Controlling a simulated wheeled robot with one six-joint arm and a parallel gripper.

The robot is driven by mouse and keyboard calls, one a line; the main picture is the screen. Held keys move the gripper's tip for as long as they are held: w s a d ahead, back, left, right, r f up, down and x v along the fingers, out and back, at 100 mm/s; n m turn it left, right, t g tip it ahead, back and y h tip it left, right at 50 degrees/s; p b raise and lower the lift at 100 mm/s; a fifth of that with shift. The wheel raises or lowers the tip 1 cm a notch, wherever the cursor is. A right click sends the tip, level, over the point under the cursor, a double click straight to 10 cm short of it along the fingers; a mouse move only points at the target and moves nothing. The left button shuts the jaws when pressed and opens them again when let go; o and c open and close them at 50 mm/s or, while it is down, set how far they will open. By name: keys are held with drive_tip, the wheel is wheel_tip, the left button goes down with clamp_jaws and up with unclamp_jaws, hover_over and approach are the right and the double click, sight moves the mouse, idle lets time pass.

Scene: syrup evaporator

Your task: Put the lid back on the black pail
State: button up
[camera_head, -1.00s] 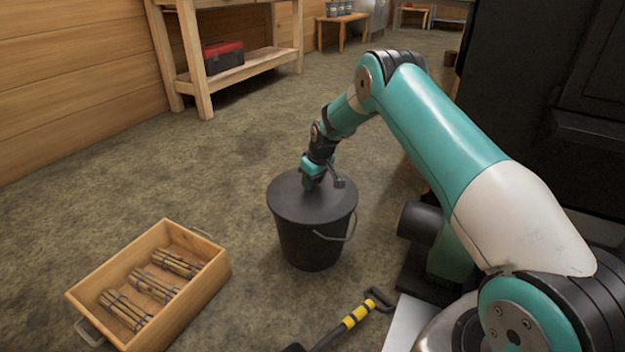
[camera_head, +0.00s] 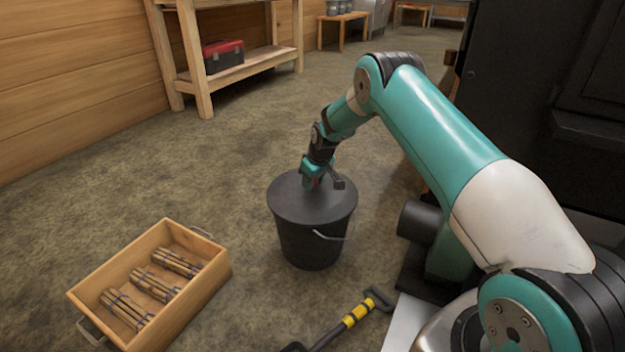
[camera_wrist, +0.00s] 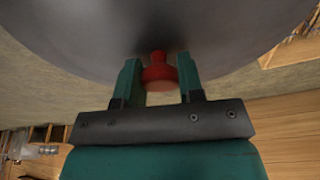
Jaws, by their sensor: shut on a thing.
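The black pail (camera_head: 295,240) stands upright on the floor in the middle of the head view. Its dark round lid (camera_head: 290,205) covers the top and looks level with the rim; whether it is fully seated I cannot tell. My gripper (camera_head: 313,184) points down at the middle of the lid. In the wrist view the lid's dark underside-lit face (camera_wrist: 235,35) fills the top, and its red knob (camera_wrist: 158,76) is between the two fingers of my gripper (camera_wrist: 159,82). The gripper is shut on the knob.
A wooden crate (camera_head: 85,285) with several tied stick bundles sits at the lower left. A yellow-and-black-handled tool (camera_head: 350,318) lies in front of the pail. A wooden shelf with a red toolbox (camera_head: 223,55) stands behind. A dark cabinet (camera_head: 540,100) is at the right.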

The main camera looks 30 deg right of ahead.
idle(0.3)
drive_tip(key=o, duration=1.6)
drive_tip(key=shift+o, duration=0.2)
drive_tip(key=shift+r, duration=0.1)
drive_tip(key=shift+r+p, duration=2.9)
drive_tip(key=shift+r, duration=0.55)
clamp_jaws()
